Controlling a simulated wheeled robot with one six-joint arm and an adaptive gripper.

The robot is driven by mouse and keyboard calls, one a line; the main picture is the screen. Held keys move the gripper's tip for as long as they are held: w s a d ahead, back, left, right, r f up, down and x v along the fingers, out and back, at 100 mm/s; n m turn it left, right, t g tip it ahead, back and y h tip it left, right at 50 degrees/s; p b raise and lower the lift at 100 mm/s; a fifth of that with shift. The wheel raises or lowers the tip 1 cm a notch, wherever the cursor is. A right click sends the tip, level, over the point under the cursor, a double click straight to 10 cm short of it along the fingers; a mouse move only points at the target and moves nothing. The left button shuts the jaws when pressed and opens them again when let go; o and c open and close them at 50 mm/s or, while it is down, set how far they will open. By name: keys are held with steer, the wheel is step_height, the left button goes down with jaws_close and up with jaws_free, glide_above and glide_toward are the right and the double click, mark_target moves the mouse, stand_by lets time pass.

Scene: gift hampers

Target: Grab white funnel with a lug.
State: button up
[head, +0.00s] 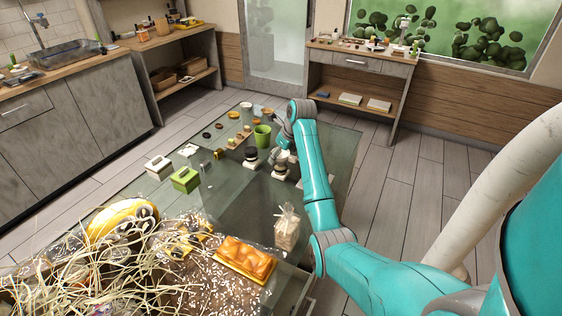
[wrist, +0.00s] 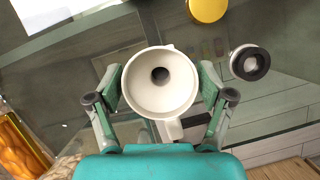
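The white funnel (wrist: 146,92) shows in the wrist view with its wide round mouth facing the camera and a dark hole in its middle. Its lug (wrist: 173,130) sticks out from the rim toward the bottom of the picture. My gripper (wrist: 160,82) is open, with one finger on each side of the funnel. The fingers are close to the rim; I cannot tell whether they touch it. In the head view my gripper (head: 284,138) is over the glass table (head: 225,205), and I cannot make out the funnel there.
A green cup (head: 262,136) and dark-topped jars (head: 250,155) stand close to my gripper. A green box (head: 185,179), a clear bag (head: 287,228) and an orange tray (head: 245,259) are nearer. A black-and-white round item (wrist: 250,62) lies right of the funnel.

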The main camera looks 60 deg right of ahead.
steer(key=c, duration=0.6)
